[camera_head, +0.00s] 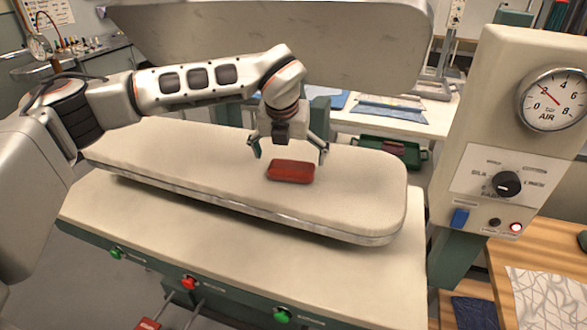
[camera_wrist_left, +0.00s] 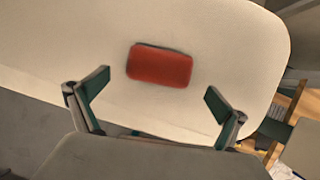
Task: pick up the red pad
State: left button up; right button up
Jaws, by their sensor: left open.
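The red pad (camera_head: 291,171) is a small rounded block lying flat on the cream padded board (camera_head: 180,165) of a press. In the left wrist view the red pad (camera_wrist_left: 159,66) lies beyond the fingertips, nearer the left finger than the right. My left gripper (camera_head: 288,152) is open and points down just above and behind the pad, with a finger to each side. In the left wrist view its fingers (camera_wrist_left: 158,93) are spread wide with nothing between them. My right gripper is not in view.
The press's raised upper plate (camera_head: 270,40) hangs behind my arm. A control panel (camera_head: 505,180) with an air gauge (camera_head: 553,99) stands at right. Green and red buttons (camera_head: 189,283) line the front. The board around the pad is clear.

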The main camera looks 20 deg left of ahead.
aim_at(292, 165)
pick_arm(q)
jog(key=x, duration=0.3)
jog(key=p+x, duration=0.1)
jog(key=x, duration=0.1)
jog(key=shift+w+f, duration=0.2)
jog(key=shift+w, duration=0.3)
jog(key=c, duration=1.1)
